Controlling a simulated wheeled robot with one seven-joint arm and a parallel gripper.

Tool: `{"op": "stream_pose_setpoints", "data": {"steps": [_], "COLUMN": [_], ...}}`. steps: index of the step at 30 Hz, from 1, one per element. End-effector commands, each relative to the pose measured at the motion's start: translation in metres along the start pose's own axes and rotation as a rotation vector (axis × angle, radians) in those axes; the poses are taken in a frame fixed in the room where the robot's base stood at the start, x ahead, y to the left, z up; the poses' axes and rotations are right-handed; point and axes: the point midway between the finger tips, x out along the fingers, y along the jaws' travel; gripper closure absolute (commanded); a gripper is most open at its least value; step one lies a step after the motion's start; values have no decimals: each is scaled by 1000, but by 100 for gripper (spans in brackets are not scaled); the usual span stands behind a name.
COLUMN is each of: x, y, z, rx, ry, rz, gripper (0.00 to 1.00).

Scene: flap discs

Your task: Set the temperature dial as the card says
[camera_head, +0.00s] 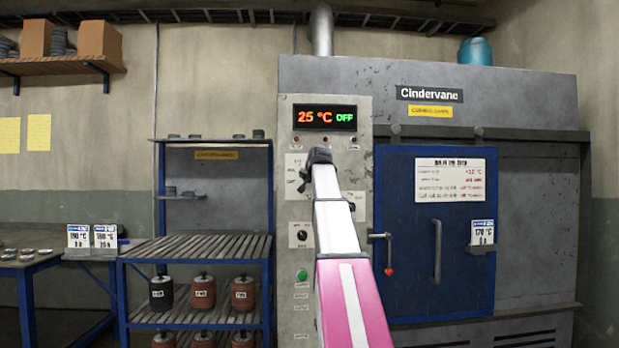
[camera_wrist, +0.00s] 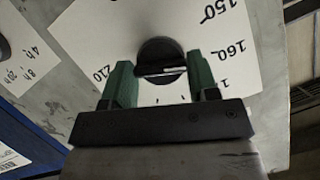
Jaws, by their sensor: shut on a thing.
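The temperature dial is a black round knob (camera_wrist: 160,62) with a pale ridge line, on a white scale plate (camera_wrist: 100,30) showing 150, 160 and 210. Numbers between are hidden by my gripper. Which mark the knob points at I cannot tell. My gripper (camera_wrist: 162,72) has its green fingers on either side of the knob and is shut on it. In the head view my gripper (camera_head: 318,157) is at the control panel (camera_head: 363,120) and hides the dial. A card (camera_head: 483,233) on the blue oven door seems to read 170 °C. The display (camera_head: 325,117) reads 25 °C OFF.
The door handle (camera_head: 388,250) is right of my arm. Two other cards (camera_head: 92,236) stand left, by a blue rack (camera_head: 195,248).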

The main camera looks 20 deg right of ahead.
Motion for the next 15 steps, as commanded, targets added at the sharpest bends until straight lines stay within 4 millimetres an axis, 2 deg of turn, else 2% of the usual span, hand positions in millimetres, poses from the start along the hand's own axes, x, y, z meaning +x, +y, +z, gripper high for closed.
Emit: {"op": "stream_pose_setpoints", "data": {"steps": [2,3,5,15], "x": [0,0,0,-3], "y": [0,0,0,0], "z": [1,1,1,1], "rx": [0,0,0,1], "ry": [-2,-3,-3,-1], "rz": [1,1,1,0], "gripper": [70,39,20,20]}}
